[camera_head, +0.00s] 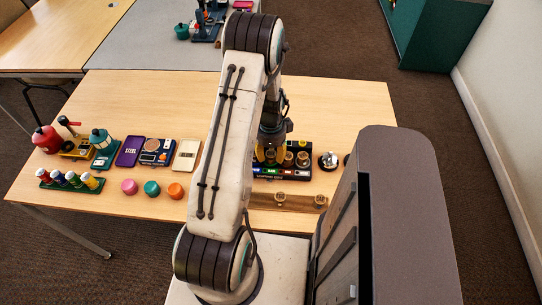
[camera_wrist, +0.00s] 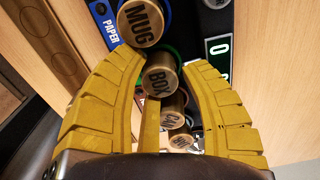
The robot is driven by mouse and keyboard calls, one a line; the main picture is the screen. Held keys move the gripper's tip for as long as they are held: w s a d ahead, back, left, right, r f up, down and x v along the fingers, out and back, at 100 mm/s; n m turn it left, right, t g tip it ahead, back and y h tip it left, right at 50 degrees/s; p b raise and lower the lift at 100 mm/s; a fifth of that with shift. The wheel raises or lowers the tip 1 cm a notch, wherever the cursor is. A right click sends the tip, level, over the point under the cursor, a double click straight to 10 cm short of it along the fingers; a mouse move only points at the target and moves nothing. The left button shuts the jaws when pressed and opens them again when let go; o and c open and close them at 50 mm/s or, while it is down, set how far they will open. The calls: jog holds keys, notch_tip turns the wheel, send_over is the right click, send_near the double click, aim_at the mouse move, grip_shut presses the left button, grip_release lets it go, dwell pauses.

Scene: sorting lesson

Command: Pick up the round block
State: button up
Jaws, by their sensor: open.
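My gripper (camera_head: 270,150) is open, its yellow fingers pointing down over a dark tray (camera_head: 268,172) of brass round blocks. In the wrist view, the fingers of my gripper (camera_wrist: 163,62) stand either side of a round block marked BOX (camera_wrist: 158,80). I cannot tell whether they touch it. A round block marked MUG (camera_wrist: 142,22) lies just beyond the fingertips. Two more brass pieces (camera_wrist: 173,108) show between the fingers, nearer the palm. In the head view, a brass block (camera_head: 302,159) shows right of my gripper; my arm hides part of the tray.
A wooden rail (camera_head: 300,206) with small brass pieces lies in front of the tray. A silver domed thing (camera_head: 328,160) stands to its right. Pink (camera_head: 129,187), teal (camera_head: 152,188) and orange (camera_head: 175,190) round pieces sit left of my arm.

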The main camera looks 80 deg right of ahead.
jog(key=c, duration=0.6)
jog(key=shift+r, duration=0.15)
